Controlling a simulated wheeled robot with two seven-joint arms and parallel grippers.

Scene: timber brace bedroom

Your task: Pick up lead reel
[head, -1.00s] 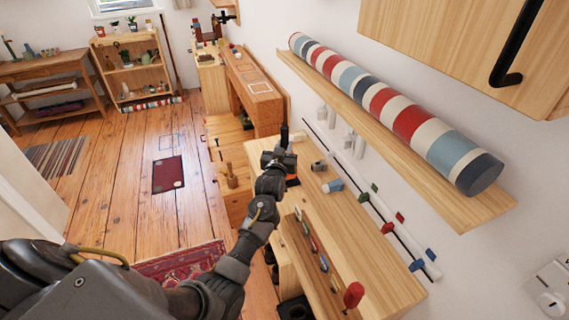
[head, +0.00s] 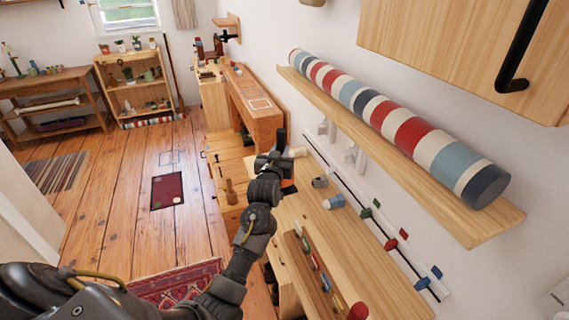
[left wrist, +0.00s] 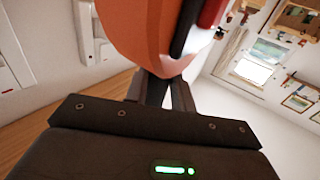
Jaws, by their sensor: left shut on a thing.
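My left gripper (head: 281,150) reaches over the back part of the wooden bench along the right wall. In the left wrist view its fingers (left wrist: 166,92) are shut on the lead reel (left wrist: 145,35), a large rounded orange body with black and red parts at its right. The reel fills the top middle of that view, partly cut off by the frame edge. In the head view the gripper and arm hide most of that spot; a small orange patch shows just under the gripper. My right gripper is not in view.
The bench (head: 345,255) bears a blue-and-white piece (head: 334,201), a small grey piece (head: 319,182) and a wooden rack of coloured handles. A wall shelf (head: 465,222) with a striped roll (head: 400,125) overhangs the right side. Open floor (head: 130,210) lies left.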

